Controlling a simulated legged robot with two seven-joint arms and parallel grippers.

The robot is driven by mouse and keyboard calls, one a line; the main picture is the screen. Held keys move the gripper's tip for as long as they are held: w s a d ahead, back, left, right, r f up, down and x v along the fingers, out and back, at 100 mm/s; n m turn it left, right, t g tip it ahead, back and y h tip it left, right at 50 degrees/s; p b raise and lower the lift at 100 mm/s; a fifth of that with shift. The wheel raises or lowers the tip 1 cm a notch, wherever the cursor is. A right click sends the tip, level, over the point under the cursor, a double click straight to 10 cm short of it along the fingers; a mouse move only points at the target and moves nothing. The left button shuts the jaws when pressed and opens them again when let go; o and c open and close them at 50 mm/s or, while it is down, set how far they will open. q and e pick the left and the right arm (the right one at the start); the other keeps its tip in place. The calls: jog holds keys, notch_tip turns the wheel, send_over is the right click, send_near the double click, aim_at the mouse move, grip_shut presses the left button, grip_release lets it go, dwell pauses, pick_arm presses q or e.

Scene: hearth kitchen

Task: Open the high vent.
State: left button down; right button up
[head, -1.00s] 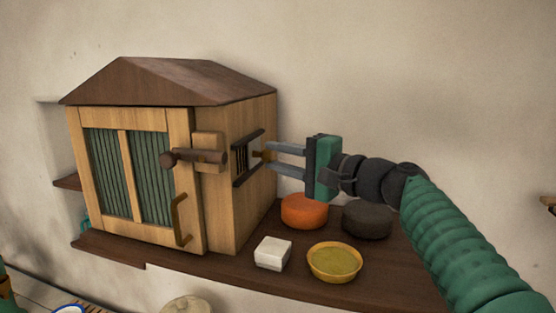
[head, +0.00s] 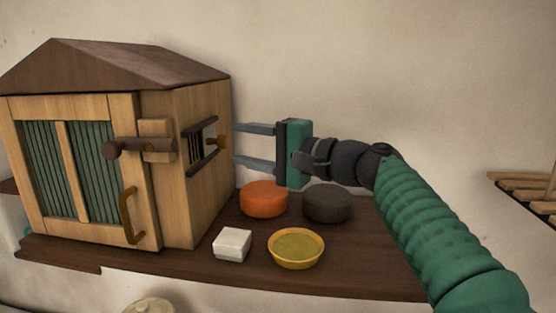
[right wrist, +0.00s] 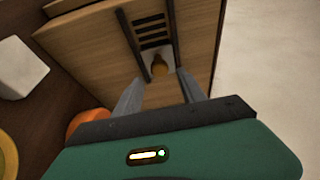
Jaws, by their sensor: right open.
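The vent (head: 201,146) is on the right side wall of a wooden cabinet, between two dark rails. Its pale sliding plate (right wrist: 161,60) with a small brass-coloured knob (head: 220,141) sits toward the back end of the rails, and dark slots (right wrist: 152,30) show uncovered beside it. My right gripper (head: 235,145) is open and empty, just to the right of the knob. Its fingers point at the side wall, one above and one below the knob's height, apart from it. In the right wrist view the knob (right wrist: 160,69) shows between the fingers. My left gripper is not in view.
The cabinet front has a slatted door (head: 70,170), a dark latch bar (head: 140,147) and a curved handle (head: 129,215). On the shelf (head: 180,262) stand an orange round block (head: 264,199), a dark round block (head: 327,203), a white block (head: 232,245) and a yellow bowl (head: 296,249).

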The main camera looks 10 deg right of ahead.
jog(key=b+v, duration=0.4)
jog(key=v, duration=0.8)
jog(key=shift+s+b, duration=0.15)
jog(key=shift+b, duration=0.15)
jog(key=shift+d+f, duration=0.1)
jog(key=shift+f, duration=0.1)
